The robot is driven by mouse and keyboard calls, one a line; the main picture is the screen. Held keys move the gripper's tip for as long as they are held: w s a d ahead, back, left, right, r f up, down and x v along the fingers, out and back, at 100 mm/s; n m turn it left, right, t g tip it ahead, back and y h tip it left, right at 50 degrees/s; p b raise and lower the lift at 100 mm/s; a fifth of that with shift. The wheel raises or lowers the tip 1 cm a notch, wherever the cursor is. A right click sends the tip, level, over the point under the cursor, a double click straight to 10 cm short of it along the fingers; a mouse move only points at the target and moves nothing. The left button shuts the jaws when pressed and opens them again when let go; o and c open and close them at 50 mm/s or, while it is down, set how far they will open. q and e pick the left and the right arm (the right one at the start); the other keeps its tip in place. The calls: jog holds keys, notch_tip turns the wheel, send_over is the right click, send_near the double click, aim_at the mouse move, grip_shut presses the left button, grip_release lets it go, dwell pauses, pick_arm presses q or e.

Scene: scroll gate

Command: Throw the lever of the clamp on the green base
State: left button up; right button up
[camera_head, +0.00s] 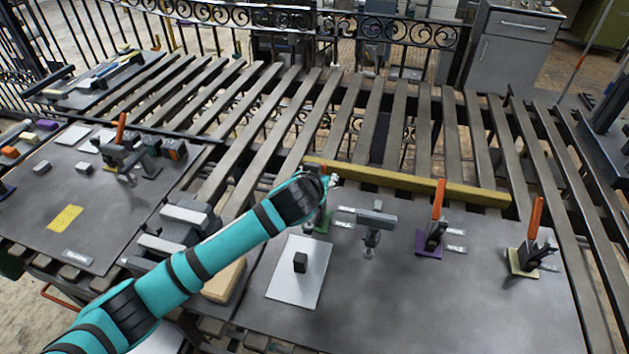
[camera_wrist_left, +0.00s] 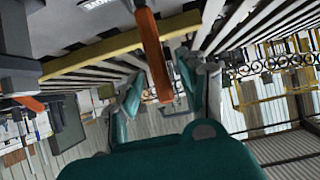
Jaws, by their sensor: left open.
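The clamp's green base (camera_head: 323,224) sits on the right-hand dark plate, mostly hidden behind my left gripper and arm in the head view. My left gripper (camera_head: 327,184) is over this clamp, next to the yellow bar. In the left wrist view, the orange lever (camera_wrist_left: 153,50) reaches between the two teal fingers of my left gripper (camera_wrist_left: 161,90). The fingers are open, with a gap visible on both sides of the lever. Whether either finger touches it cannot be told. My right gripper is not in view.
A grey clamp-like fixture (camera_head: 375,220) stands just right of the green base. Farther right are orange-levered clamps on a purple base (camera_head: 429,244) and a beige base (camera_head: 520,264). A yellow bar (camera_head: 420,184) runs behind them. A white sheet (camera_head: 298,284) with a dark block lies in front.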

pick_arm(q)
jog(key=v, duration=1.1)
